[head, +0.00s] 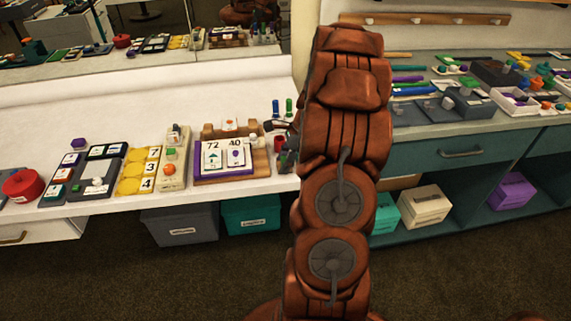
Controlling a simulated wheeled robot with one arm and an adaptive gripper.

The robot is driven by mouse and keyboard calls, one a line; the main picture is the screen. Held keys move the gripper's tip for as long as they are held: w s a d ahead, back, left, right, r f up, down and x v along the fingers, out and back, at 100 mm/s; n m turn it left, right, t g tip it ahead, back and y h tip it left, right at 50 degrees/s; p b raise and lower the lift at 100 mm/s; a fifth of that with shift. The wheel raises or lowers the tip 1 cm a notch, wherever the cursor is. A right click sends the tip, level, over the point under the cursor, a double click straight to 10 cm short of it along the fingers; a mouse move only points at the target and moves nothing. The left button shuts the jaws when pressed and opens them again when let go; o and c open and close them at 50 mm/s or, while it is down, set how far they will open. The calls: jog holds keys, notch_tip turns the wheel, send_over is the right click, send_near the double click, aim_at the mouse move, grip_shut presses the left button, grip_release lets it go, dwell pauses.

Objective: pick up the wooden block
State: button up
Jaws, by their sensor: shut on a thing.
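My gripper (279,126) shows only in part, as a small dark shape just left of my red-brown arm, above the right end of the white counter. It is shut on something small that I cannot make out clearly. A wooden stand (261,160) is just below and left of it, behind and beside a purple tray with number cards. I cannot tell for sure which piece is the wooden block. My arm hides the counter's right end.
The white counter (110,115) has a clear back half. Along its front are a red round thing (23,185), a yellow number board (138,171) and a purple card tray (225,173). Green and red cylinders stand near my gripper. A cluttered teal counter (462,127) is at right.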

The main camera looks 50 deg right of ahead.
aim_at(284, 158)
jog(key=shift+r+b, duration=0.4)
jog(key=shift+r, duration=1.35)
jog(key=s+a+r+b, duration=0.1)
jog(key=a+b, duration=0.1)
jog(key=a, duration=1.4)
jog(key=shift+s+r, duration=0.25)
jog(key=shift+s, duration=0.05)
